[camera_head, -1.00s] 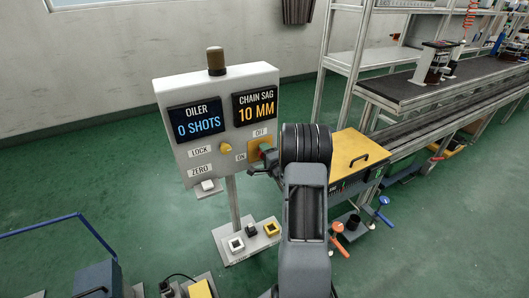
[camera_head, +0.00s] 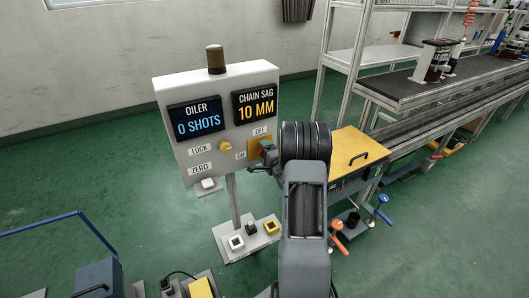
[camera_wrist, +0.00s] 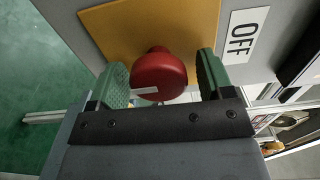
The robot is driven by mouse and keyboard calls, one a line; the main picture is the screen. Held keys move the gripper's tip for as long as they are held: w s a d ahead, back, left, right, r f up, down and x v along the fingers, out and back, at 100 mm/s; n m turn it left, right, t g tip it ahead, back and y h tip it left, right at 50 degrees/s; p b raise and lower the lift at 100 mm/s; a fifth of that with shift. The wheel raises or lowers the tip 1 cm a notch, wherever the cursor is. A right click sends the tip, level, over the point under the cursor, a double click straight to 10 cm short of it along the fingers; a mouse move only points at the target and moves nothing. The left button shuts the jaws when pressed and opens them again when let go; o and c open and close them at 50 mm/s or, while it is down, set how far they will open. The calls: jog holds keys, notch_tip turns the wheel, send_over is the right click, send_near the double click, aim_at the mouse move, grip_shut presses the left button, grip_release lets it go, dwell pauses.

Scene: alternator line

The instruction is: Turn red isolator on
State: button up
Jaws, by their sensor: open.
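The red isolator (camera_wrist: 158,72) is a round red knob with a short white mark, on a yellow plate (camera_wrist: 125,32) on the grey panel. The OFF label (camera_wrist: 241,37) is beside the plate in the wrist view. In the head view the ON label (camera_head: 240,155) is left of the plate, and the OFF label is above it. My gripper (camera_wrist: 163,76) is open, with one green finger on each side of the knob. I cannot tell whether the fingers touch it. In the head view my gripper (camera_head: 264,154) is at the plate and mostly hides the knob.
The panel (camera_head: 215,155) also carries an oiler display (camera_head: 197,120), a chain sag display (camera_head: 255,106) and a yellow LOCK knob (camera_head: 225,146). A low button plate (camera_head: 242,252) stands below. A yellow-topped box (camera_head: 355,150) is close right of my arm.

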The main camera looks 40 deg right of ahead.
jog(key=s+a+p, duration=0.1)
jog(key=s+a, duration=0.1)
jog(key=s, duration=1.1)
jog(key=shift+s, duration=0.35)
